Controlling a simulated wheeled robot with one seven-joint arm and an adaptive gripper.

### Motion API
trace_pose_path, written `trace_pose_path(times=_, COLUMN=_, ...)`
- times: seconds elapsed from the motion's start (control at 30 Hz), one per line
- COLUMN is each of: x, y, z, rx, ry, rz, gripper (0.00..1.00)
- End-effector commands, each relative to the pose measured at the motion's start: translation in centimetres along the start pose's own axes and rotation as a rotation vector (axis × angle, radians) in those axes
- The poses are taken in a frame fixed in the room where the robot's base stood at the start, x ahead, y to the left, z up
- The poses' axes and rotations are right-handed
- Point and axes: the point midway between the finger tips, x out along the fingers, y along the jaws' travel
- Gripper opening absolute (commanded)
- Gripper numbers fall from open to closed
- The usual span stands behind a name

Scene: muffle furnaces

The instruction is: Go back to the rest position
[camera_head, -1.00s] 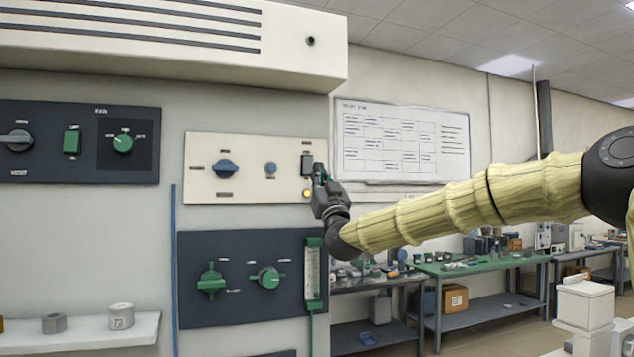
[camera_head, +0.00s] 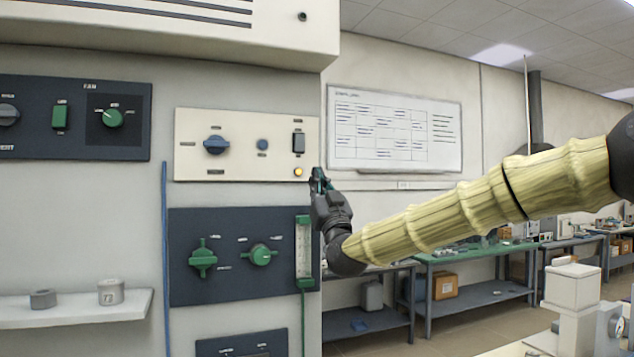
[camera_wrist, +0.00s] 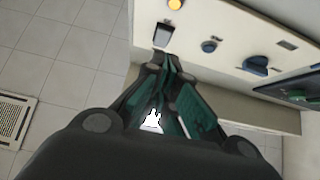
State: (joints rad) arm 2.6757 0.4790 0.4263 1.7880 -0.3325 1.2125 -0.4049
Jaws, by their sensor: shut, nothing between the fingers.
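My gripper (camera_head: 319,181) is shut and empty in the head view, with its fingertips pointing up beside the right edge of the cream control panel (camera_head: 190,128). It appears just right of the lit amber lamp (camera_head: 298,172) and below the dark rocker switch (camera_head: 298,142). A gap to the panel is hard to judge. In the wrist view my gripper (camera_wrist: 160,60) has its fingers together near the rocker switch (camera_wrist: 163,34), with the amber lamp (camera_wrist: 175,4) and a blue knob (camera_wrist: 256,65) beyond.
A dark panel (camera_head: 230,285) with green valves and a flow tube (camera_head: 303,250) lies below. A shelf (camera_head: 75,308) holds two small weights at lower left. A whiteboard (camera_head: 394,130) and green-topped benches (camera_head: 475,255) stand behind the arm.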

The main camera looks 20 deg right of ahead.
Motion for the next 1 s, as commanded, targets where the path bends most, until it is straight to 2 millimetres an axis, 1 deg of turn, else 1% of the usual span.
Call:
trace_pose_path(times=0.17, x=0.0, y=0.0, z=0.0, rx=0.0, ry=-0.001, rz=0.0, gripper=0.0)
trace_pose_path(times=0.23, x=-0.2, y=-0.1, z=0.4, rx=0.001, ry=-0.007, rz=-0.001, gripper=0.0)
trace_pose_path(times=0.27, x=-0.3, y=-0.1, z=0.8, rx=0.001, ry=-0.013, rz=-0.002, gripper=0.0)
trace_pose_path(times=0.37, x=-1.5, y=-0.6, z=3.3, rx=0.006, ry=-0.058, rz=-0.01, gripper=0.0)
trace_pose_path(times=0.47, x=-3.7, y=-1.5, z=7.5, rx=0.016, ry=-0.136, rz=-0.025, gripper=0.0)
trace_pose_path(times=0.5, x=-4.8, y=-1.9, z=9.4, rx=0.021, ry=-0.173, rz=-0.03, gripper=0.0)
trace_pose_path(times=0.57, x=-6.7, y=-2.4, z=12.4, rx=0.029, ry=-0.232, rz=-0.037, gripper=0.0)
trace_pose_path(times=0.6, x=-7.9, y=-2.7, z=14.3, rx=0.034, ry=-0.27, rz=-0.042, gripper=0.0)
trace_pose_path(times=0.67, x=-10.0, y=-3.3, z=17.1, rx=0.041, ry=-0.328, rz=-0.049, gripper=0.0)
trace_pose_path(times=0.7, x=-11.4, y=-3.6, z=18.9, rx=0.047, ry=-0.367, rz=-0.053, gripper=0.0)
trace_pose_path(times=0.77, x=-13.7, y=-4.0, z=21.5, rx=0.055, ry=-0.426, rz=-0.058, gripper=0.0)
trace_pose_path(times=0.8, x=-15.3, y=-4.3, z=23.2, rx=0.059, ry=-0.465, rz=-0.061, gripper=0.0)
trace_pose_path(times=0.87, x=-17.7, y=-4.8, z=25.6, rx=0.067, ry=-0.524, rz=-0.065, gripper=0.0)
trace_pose_path(times=0.9, x=-19.4, y=-5.0, z=27.2, rx=0.072, ry=-0.564, rz=-0.068, gripper=0.0)
trace_pose_path(times=0.97, x=-22.0, y=-5.4, z=29.4, rx=0.079, ry=-0.623, rz=-0.071, gripper=0.0)
trace_pose_path(times=1.0, x=-23.8, y=-5.7, z=30.8, rx=0.084, ry=-0.663, rz=-0.073, gripper=0.0)
